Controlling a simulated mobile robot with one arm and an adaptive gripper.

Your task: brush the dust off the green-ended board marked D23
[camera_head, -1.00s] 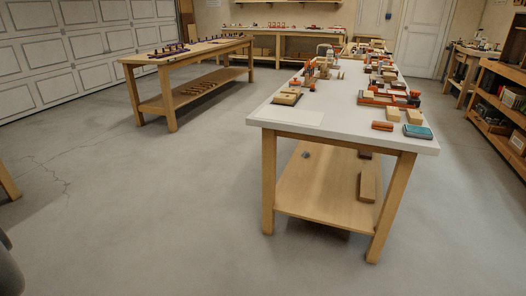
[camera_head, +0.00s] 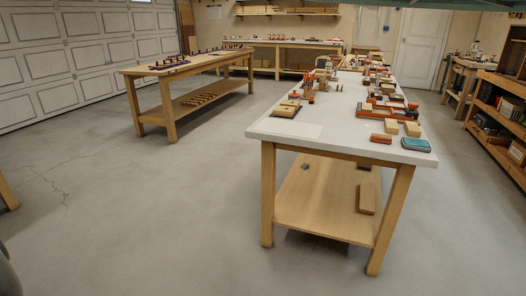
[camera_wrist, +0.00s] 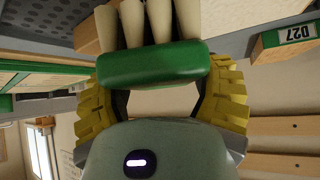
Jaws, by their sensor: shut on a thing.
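In the wrist view my gripper (camera_wrist: 160,82) has its yellow ridged fingers closed on the two ends of a green brush (camera_wrist: 153,63). Cream bristle tufts (camera_wrist: 160,18) point away from the gripper, toward the top of the picture. A green-ended board marked D27 (camera_wrist: 288,37) shows at the upper right, apart from the brush. Another green strip (camera_wrist: 45,53) runs along the left side; I see no readable mark on it. No board marked D23 can be made out. The gripper does not clearly show in the head view.
A white-topped bench (camera_head: 345,135) carries wooden blocks and tools, with a teal-topped block (camera_head: 416,145) at its near right corner. A second wooden bench (camera_head: 185,67) stands at the left. Shelving (camera_head: 497,108) lines the right. The grey floor between is clear.

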